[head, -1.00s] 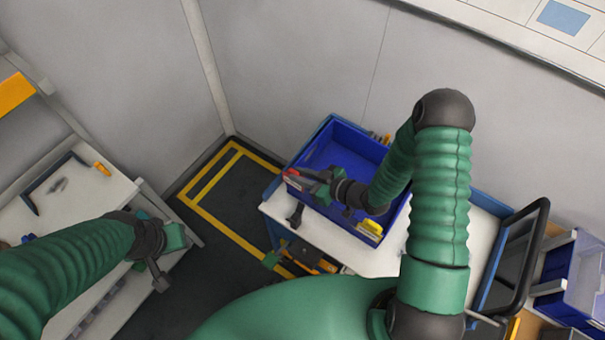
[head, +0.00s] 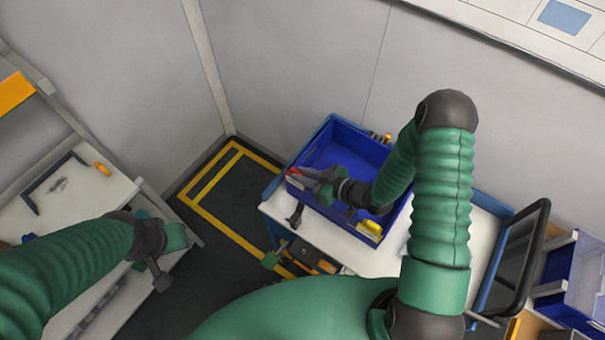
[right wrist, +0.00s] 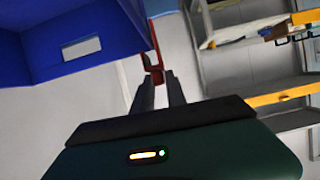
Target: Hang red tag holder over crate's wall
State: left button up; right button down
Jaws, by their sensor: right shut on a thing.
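The blue crate (head: 342,153) sits on the cart in the head view; its wall also fills the upper left of the right wrist view (right wrist: 40,45). The red tag holder (right wrist: 153,72) is small and pinched between the fingertips of my right gripper (right wrist: 157,85). In the head view the holder (head: 292,173) is at the crate's left corner, by the top of the wall, with my right gripper (head: 307,175) beside it. I cannot tell whether the holder straddles or touches the wall. My left gripper (head: 158,268) is near the left bench; its jaw opening is unclear.
The cart's white top (head: 290,222) shows around the crate. A yellow item (head: 371,228) is at the crate's front right corner. A dark-framed screen (head: 520,255) stands on the right. The left bench (head: 85,205) holds a few tools.

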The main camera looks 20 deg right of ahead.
jog(key=shift+d+f+b, duration=0.1)
jog(key=shift+f+b, duration=0.25)
jog(key=shift+f, duration=0.15)
jog(key=shift+f+b, duration=1.1)
jog(key=shift+f, duration=0.15)
jog(key=c, duration=1.3)
grip_release()
jog(key=shift+s+d+r, duration=0.15)
jog(key=shift+s+d, duration=0.15)
jog(key=b+v, duration=0.1)
jog(key=v, duration=1.5)
jog(key=shift+w, duration=0.1)
